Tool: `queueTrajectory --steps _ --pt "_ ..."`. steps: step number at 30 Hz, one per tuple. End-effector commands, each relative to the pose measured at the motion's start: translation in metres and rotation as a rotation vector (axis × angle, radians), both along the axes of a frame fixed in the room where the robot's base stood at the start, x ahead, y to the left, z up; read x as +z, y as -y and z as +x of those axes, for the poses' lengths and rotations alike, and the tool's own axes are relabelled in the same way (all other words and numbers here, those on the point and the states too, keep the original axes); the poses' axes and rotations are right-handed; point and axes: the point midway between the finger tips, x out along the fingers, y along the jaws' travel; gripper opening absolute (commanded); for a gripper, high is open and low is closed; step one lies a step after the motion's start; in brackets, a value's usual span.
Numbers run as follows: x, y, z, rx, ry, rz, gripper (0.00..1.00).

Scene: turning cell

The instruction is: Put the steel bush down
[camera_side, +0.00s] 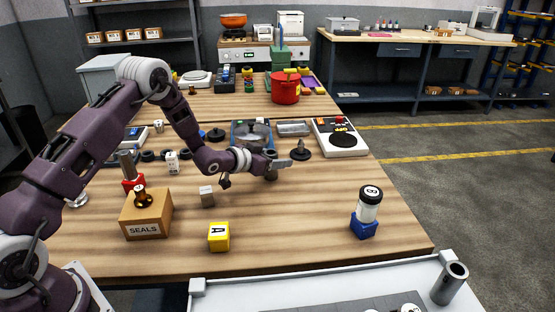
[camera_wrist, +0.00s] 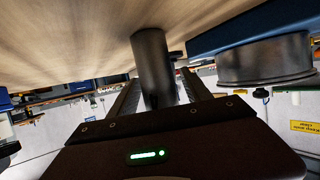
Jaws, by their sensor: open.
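The steel bush (camera_wrist: 151,55) is a dark grey cylinder in the wrist view. Its far end meets the wooden table top (camera_wrist: 70,40), and it appears to stand on it. My gripper (camera_wrist: 157,88) is open, with one finger on each side of the bush's near end; whether either finger touches it I cannot tell.
A blue tray (camera_side: 238,132) with a round metal part is just behind my gripper. A grey block (camera_side: 207,197), a SEALS box (camera_side: 146,216) and a yellow A block (camera_side: 219,237) stand nearer. The table's front right is mostly clear.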

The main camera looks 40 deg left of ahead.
Motion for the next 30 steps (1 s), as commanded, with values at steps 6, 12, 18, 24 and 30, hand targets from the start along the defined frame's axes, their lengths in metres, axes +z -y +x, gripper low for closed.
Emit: queueTrajectory --steps 6,12,18,24,30 --pt "0.042 -0.004 -0.021 0.001 0.005 0.002 0.57" --pt "0.074 -0.003 -0.021 0.001 0.0 0.0 0.57" --pt "0.078 -0.003 -0.021 0.001 -0.002 0.001 0.57" --pt "0.128 -0.001 -0.041 0.051 -0.059 0.067 0.57" --pt "0.222 0.016 -0.162 0.178 -0.267 0.148 0.57"
